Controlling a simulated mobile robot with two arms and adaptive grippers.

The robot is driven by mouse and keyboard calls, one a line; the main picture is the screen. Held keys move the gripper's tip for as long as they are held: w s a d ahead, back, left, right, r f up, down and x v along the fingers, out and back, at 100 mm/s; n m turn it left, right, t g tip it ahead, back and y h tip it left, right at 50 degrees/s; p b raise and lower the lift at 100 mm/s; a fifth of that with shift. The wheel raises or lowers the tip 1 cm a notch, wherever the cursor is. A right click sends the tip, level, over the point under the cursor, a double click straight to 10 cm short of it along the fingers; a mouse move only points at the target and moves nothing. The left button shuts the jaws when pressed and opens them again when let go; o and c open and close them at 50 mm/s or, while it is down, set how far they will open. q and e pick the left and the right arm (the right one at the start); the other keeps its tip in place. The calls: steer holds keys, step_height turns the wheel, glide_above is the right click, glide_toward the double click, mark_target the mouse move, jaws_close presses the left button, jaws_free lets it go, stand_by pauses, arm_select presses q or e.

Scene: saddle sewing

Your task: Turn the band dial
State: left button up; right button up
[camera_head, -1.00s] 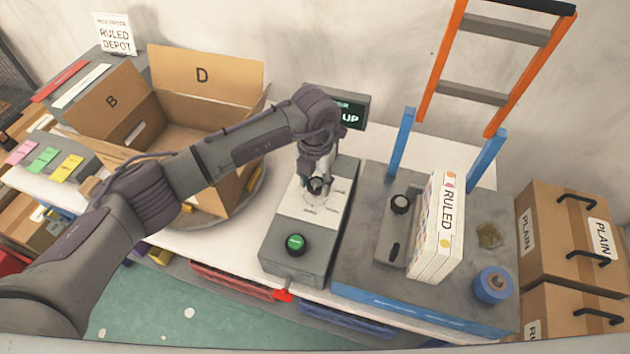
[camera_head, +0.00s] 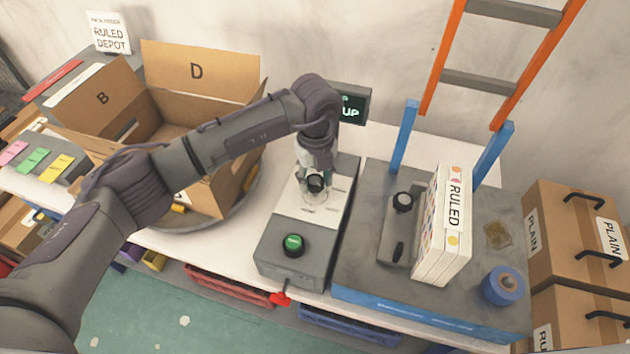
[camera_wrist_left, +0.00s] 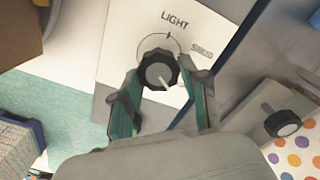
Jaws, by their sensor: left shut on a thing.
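The band dial is a black knurled knob (camera_head: 315,183) on the white top plate of a grey control box (camera_head: 283,252). In the left wrist view the dial (camera_wrist_left: 159,71) shows a pale pointer line aimed down and slightly right, with the words LIGHT and SNUG printed around it. My left gripper (camera_head: 316,178) comes down on the dial from above; in the wrist view its two fingers (camera_wrist_left: 162,90) stand on either side of the knob, shut on it. My right gripper is not in view.
A green button (camera_head: 292,245) sits on the box's front. An open cardboard box (camera_head: 200,72) stands left on a round turntable. Right are a second black knob (camera_head: 402,202), a RULED package (camera_head: 441,230), blue tape (camera_head: 503,286) and an orange ladder-like frame (camera_head: 447,50).

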mark_target(317, 180)
arm_select(q)
steer(key=n+b, duration=0.1)
steer(key=n, duration=0.5)
steer(key=shift+w+d+n+b, duration=0.1)
steer(key=shift+w+n+b, duration=0.05)
steer(key=shift+n+b, duration=0.2)
steer(key=n, duration=0.6)
steer(key=shift+w+r+b, duration=0.1)
steer(key=shift+b, duration=0.25)
steer(key=o, duration=1.1)
steer(key=shift+o, duration=0.2)
step_height(317, 180, up, 12)
